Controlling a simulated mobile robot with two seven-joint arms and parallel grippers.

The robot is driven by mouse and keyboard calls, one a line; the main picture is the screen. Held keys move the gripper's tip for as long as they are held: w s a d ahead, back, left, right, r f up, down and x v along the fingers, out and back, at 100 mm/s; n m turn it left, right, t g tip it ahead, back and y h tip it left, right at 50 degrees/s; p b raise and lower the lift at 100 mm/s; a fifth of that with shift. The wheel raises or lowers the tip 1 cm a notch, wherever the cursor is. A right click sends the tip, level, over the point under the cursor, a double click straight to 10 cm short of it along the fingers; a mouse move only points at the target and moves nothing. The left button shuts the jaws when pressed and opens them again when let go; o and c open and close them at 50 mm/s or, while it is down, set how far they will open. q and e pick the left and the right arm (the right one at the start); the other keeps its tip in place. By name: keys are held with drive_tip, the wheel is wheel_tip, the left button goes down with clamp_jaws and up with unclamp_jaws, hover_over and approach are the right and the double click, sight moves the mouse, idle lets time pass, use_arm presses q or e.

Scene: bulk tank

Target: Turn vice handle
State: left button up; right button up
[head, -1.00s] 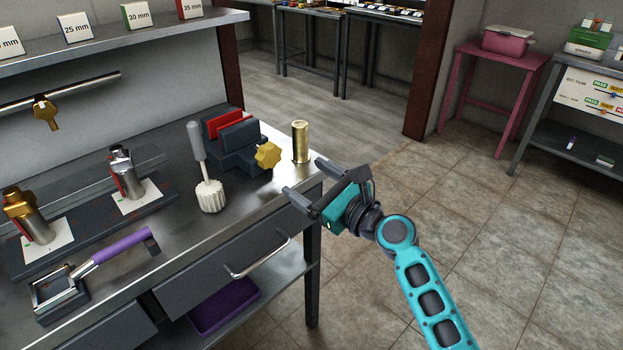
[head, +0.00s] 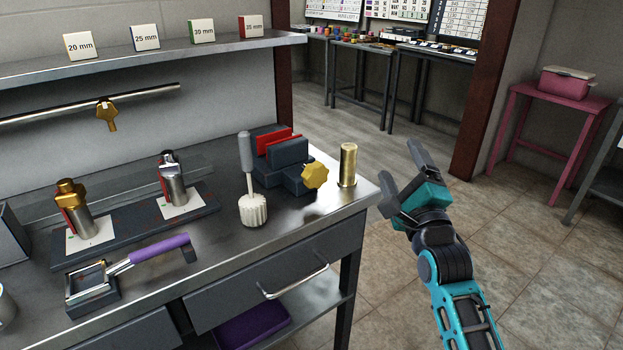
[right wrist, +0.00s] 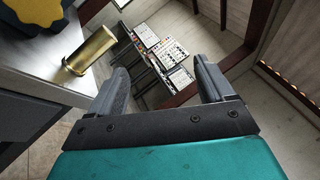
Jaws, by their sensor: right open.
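The vice (head: 282,158) is dark grey with red jaw faces and sits near the right end of the metal bench. Its handle is a yellow lobed knob (head: 315,175) on the vice's right front side. In the right wrist view, part of the yellow knob (right wrist: 32,12) shows at the top left corner. My right gripper (head: 402,178) is open and empty, off the bench's right edge, to the right of the knob and apart from it. Its two fingers also show in the right wrist view (right wrist: 162,85). My left gripper is not in view.
A brass cylinder (head: 348,165) stands upright on the bench corner between the knob and my right gripper. A white ribbed tool with a grey handle (head: 252,205) stands left of the knob. A purple-handled tool (head: 160,248) lies further left.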

sight(318, 177)
drive_tip(key=s+a+r+n+y+b, duration=0.25)
drive_tip(key=n+y, duration=0.25)
drive_tip(key=n, duration=0.5)
drive_tip(key=s+a+r+n+y+b, duration=0.25)
drive_tip(key=n+y, duration=0.25)
drive_tip(key=n, duration=0.5)
drive_tip(key=w+a+f+n+g+h+b, duration=0.35)
drive_tip(key=f+n+g, duration=0.25)
drive_tip(key=f+n, duration=0.45)
drive_tip(key=shift+n+y, duration=0.35)
drive_tip(key=shift+n, duration=0.1)
drive_tip(key=b+x, duration=0.1)
drive_tip(key=x, duration=0.2)
drive_tip(key=b+x, duration=0.1)
drive_tip(key=x, duration=0.3)
drive_tip(key=b+x, duration=0.2)
drive_tip(key=x, duration=0.1)
drive_tip(key=shift+a+f, duration=0.15)
drive_tip(key=shift+a, duration=0.45)
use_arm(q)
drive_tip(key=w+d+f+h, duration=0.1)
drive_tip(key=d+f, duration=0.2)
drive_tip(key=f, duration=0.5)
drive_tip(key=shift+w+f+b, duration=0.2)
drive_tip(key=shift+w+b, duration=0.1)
use_arm(e)
drive_tip(key=shift+x, duration=0.95)
